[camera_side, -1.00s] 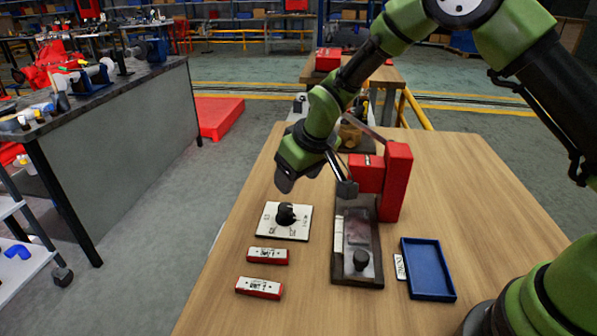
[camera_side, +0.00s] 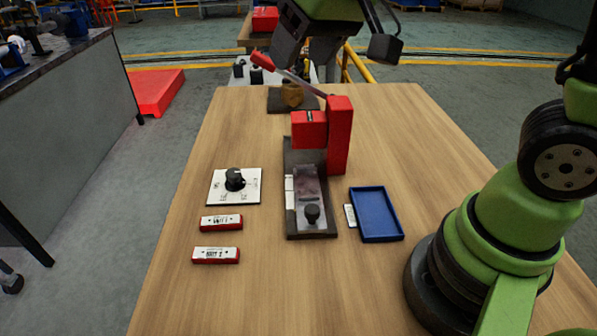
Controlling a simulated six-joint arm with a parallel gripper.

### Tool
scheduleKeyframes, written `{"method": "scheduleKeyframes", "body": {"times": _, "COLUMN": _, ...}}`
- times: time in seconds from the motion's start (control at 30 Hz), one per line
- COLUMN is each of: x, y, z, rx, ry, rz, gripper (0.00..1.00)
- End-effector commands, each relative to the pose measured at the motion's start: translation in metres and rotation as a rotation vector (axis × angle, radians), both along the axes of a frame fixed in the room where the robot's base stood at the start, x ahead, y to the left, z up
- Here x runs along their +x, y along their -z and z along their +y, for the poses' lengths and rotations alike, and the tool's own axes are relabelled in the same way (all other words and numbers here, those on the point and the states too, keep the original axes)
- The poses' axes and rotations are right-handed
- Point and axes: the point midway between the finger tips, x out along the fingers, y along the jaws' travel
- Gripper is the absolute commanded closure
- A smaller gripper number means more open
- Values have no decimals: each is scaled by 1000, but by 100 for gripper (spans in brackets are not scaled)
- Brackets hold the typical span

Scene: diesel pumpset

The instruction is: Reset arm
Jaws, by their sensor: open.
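My gripper (camera_side: 338,47) is at the top middle of the side view, raised above the far part of the wooden table (camera_side: 400,150). Its two dark fingers are spread wide apart, with nothing between them. Below it stands the red upright device (camera_side: 340,135) on a dark base plate (camera_side: 312,200) with a black knob. A grey lever with a red handle (camera_side: 262,61) slants up to the left from this device. The upper part of my arm is cut off by the top edge.
A white dial plate (camera_side: 218,187) with a black knob lies on the left of the table. Two red-and-white labelled blocks (camera_side: 221,222) lie in front of it. An empty blue tray (camera_side: 376,213) lies right of the base plate. A brass-coloured part (camera_side: 292,94) stands at the back.

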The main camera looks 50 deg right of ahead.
Motion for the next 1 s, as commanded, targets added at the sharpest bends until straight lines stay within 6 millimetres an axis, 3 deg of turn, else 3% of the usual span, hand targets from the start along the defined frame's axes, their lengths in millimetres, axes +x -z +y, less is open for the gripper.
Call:
{"method": "scheduleKeyframes", "body": {"times": 0.1, "x": -44, "y": -24, "z": -6, "rx": 50, "ry": 53, "rz": -37, "gripper": 40}}
{"method": "scheduleKeyframes", "body": {"times": 0.2, "x": -79, "y": -33, "z": -8, "rx": 94, "ry": 92, "rz": -58, "gripper": 40}}
{"method": "scheduleKeyframes", "body": {"times": 0.4, "x": -133, "y": -34, "z": -8, "rx": 164, "ry": 144, "rz": -92, "gripper": 40}}
{"method": "scheduleKeyframes", "body": {"times": 0.6, "x": -153, "y": -30, "z": -6, "rx": 193, "ry": 163, "rz": -104, "gripper": 40}}
{"method": "scheduleKeyframes", "body": {"times": 1.0, "x": -153, "y": -29, "z": -6, "rx": 194, "ry": 163, "rz": -104, "gripper": 40}}
